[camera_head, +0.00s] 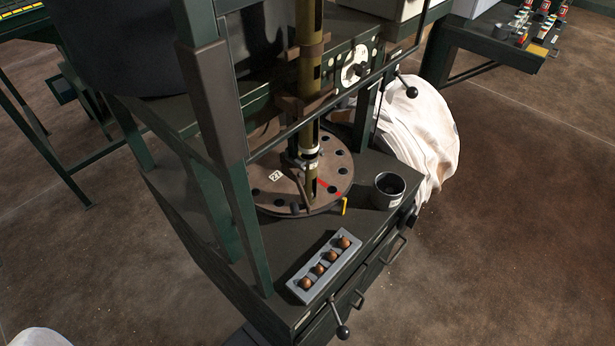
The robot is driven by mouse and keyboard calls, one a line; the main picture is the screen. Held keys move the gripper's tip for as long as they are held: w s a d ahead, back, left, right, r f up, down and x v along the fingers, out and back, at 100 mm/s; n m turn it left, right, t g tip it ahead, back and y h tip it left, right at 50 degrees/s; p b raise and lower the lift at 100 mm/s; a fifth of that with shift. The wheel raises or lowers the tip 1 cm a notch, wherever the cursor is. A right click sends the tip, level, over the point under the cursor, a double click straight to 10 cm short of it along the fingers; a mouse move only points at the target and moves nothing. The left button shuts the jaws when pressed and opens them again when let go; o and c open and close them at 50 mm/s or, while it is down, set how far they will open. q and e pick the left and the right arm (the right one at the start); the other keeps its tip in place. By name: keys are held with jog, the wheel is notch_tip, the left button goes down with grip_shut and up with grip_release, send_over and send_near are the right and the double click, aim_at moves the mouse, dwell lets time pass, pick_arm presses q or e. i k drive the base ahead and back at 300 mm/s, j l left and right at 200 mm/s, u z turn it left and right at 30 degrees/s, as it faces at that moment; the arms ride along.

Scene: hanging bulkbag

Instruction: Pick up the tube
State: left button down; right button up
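An olive-brass upright tube (311,70) stands in the middle of the machine and runs down from the top edge of the camera_head view. Its lower part has dark slots and a pale band, and it ends at a round brown plate (265,198) with dark holes around its rim. Green frame bars and a bracket partly cover the tube. No other tube is clear to me.
A grey tray (298,291) with several brown balls lies on the machine's dark top. A dark cup (388,190) stands at its right edge. Black-knobbed levers (411,92) stick out. A white bag (425,135) lies behind right. The floor (500,250) at right is clear.

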aim_at(309, 163)
jog(key=k+u, duration=0.15)
jog(key=u, duration=0.2)
jog(key=k+j+u, duration=0.45)
jog(key=k+l+z, duration=0.05)
